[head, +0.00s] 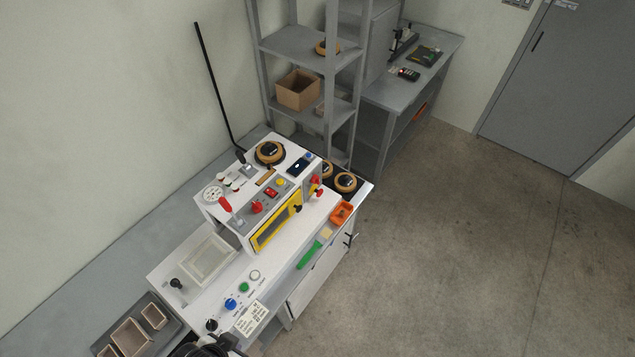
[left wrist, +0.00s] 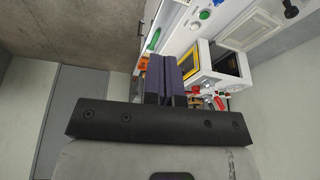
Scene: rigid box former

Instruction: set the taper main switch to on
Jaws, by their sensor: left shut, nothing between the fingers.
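The white taping machine (head: 262,195) stands on the white bench in the head view, with a yellow-framed window on its front. On its upper panel a small red switch (head: 271,191) sits between a yellow button (head: 281,182) and a red knob (head: 257,207). Its on or off position is too small to tell. My left gripper (head: 212,347) shows dark at the bottom edge of the head view, well short of the machine. In the left wrist view its purple-grey fingers (left wrist: 167,80) are together and empty, with the machine beyond them. My right gripper is not in view.
A red-handled lever (head: 225,205) rises from the machine's left side. Blue and green buttons (head: 244,287) line the bench front beside a paper label (head: 251,318). A tray with open boxes (head: 130,337) lies at lower left. Grey shelves (head: 290,45) stand behind; the floor at right is clear.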

